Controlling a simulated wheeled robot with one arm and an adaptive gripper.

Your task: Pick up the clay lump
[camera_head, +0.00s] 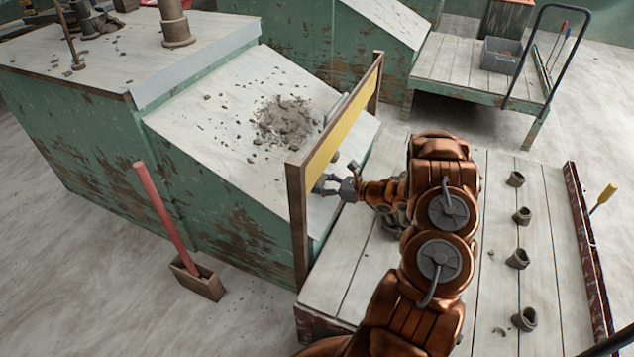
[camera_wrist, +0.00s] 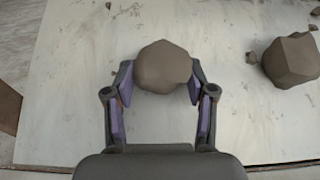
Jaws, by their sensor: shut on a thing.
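In the wrist view, a grey-brown, faceted clay lump (camera_wrist: 163,67) sits between the two fingertips of my gripper (camera_wrist: 160,82). The fingers touch it on its left and right sides, and the gripper is shut on it. The pale board lies behind the lump; I cannot tell whether the lump is clear of it. In the head view, my gripper (camera_head: 326,186) reaches under the yellow panel onto the lower part of the sloped pale board (camera_head: 215,120). The lump it holds is mostly hidden there by the panel.
A second clay lump (camera_wrist: 291,60) lies to the right in the wrist view, with crumbs around it. The yellow panel (camera_head: 343,117) in its wooden frame stands close over my gripper. A pile of clay trimmings (camera_head: 284,122) lies higher on the slope. Several small pots (camera_head: 517,259) stand on planks at right.

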